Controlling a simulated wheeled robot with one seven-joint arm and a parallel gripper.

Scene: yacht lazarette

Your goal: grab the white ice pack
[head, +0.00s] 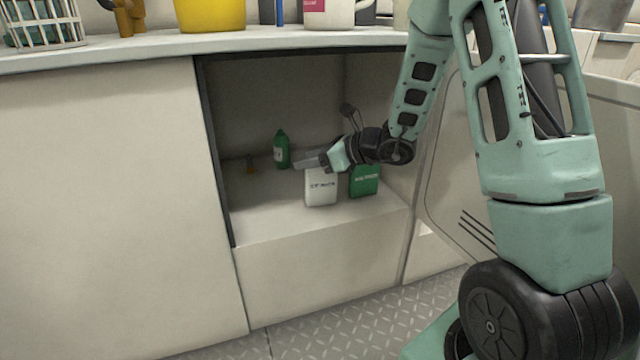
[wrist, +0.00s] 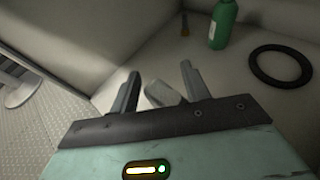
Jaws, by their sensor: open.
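My gripper (head: 308,160) reaches in from the right, just above the top of the pack. In the wrist view my gripper (wrist: 160,72) is open, one finger on either side of the pack's pale top (wrist: 160,93). The pack's lower part is hidden there behind the gripper body. I cannot tell whether the fingers touch it.
A green pack (head: 364,181) stands close right of the white one. A green bottle (head: 282,150) and a small brown item (head: 250,164) stand farther back. A black ring (wrist: 281,66) lies on the locker floor. The locker's left floor is clear.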

